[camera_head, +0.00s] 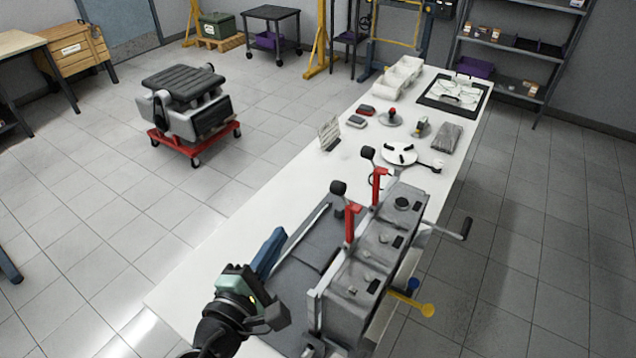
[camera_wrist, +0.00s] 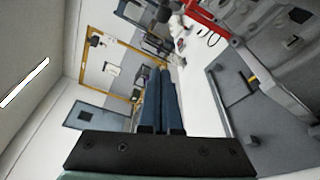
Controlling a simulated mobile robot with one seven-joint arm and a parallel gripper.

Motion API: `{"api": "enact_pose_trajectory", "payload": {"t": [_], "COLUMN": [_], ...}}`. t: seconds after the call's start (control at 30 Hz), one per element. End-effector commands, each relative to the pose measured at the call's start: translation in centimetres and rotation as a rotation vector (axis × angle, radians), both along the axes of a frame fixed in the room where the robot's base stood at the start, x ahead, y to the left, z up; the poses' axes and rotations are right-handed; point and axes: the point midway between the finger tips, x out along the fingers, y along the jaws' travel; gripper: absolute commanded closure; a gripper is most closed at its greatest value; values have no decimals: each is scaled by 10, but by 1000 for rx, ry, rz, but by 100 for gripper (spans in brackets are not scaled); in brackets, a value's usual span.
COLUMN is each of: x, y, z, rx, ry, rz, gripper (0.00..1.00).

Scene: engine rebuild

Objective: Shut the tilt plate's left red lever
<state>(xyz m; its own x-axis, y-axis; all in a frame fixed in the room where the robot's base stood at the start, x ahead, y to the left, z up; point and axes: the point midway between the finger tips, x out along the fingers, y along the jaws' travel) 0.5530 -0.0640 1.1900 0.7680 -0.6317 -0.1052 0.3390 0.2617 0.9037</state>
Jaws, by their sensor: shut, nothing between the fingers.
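The tilt plate with its grey block (camera_head: 372,262) stands at the front of the white bench. Its left red lever (camera_head: 351,222) stands upright, with a black knob (camera_head: 338,187) on an arm at its top. A second, similar red lever (camera_head: 378,187) stands upright behind it, to the right. My gripper (camera_head: 276,236) is to the left of the left lever, apart from it, with its blue fingers together and empty. In the wrist view, the fingers (camera_wrist: 160,70) are side by side. A red lever (camera_wrist: 205,15) and a black knob (camera_wrist: 163,14) show at the top there; I cannot tell which lever.
A crank handle (camera_head: 460,231) and a yellow lever (camera_head: 412,302) stick out to the block's right. A white disc (camera_head: 398,150), a small sign (camera_head: 329,133) and white trays (camera_head: 402,76) are farther along the bench. Bare bench (camera_head: 225,245) lies left of my gripper.

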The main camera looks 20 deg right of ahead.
Motion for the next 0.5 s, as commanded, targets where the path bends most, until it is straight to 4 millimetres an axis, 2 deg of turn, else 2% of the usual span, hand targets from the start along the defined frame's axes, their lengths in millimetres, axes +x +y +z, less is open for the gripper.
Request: {"api": "enact_pose_trajectory", "payload": {"t": [0.33, 0.5], "x": [0, 11], "y": [-1, -10], "z": [-1, 0], "rx": [-9, -9], "ry": [4, 4], "rz": [-2, -4], "gripper": [100, 100]}}
